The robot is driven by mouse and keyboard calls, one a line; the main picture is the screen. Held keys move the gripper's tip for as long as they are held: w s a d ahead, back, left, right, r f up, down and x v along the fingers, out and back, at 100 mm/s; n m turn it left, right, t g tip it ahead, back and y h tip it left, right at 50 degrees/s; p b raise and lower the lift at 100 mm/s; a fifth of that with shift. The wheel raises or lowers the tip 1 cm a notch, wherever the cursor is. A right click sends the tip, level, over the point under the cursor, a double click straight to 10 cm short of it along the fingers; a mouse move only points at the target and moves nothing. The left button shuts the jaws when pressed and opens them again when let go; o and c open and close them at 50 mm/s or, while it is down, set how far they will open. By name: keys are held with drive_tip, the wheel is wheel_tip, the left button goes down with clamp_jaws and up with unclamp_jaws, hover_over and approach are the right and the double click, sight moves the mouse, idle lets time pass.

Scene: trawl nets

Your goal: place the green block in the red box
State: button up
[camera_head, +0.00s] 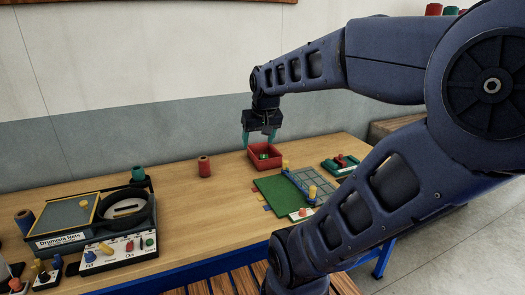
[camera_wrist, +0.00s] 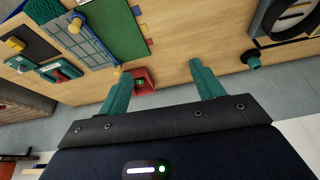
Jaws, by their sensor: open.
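The red box (camera_head: 267,166) is a small open tray near the back of the wooden table, beyond the green mat. A small green block (camera_head: 264,156) shows inside it. In the wrist view the red box (camera_wrist: 150,88) lies between my fingers' directions, partly behind the left finger, with the green block (camera_wrist: 141,82) in it. My gripper (camera_head: 258,143) hangs fingers-down over the box. Its two teal fingers are wide apart with nothing between them in the wrist view (camera_wrist: 161,71). The block appears apart from the fingers.
A green mat (camera_head: 275,192) and a grid panel (camera_head: 313,183) with yellow pegs lie in front of the box. A red spool (camera_head: 204,166) stands to the left. A boxed device (camera_head: 95,220) fills the left end. The table between spool and mat is clear.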

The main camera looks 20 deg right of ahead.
drive_tip(key=s+a+f, duration=0.1)
drive_tip(key=s, duration=0.5)
drive_tip(key=shift+n, duration=0.3)
drive_tip(key=shift+f, duration=0.1)
idle(0.8)
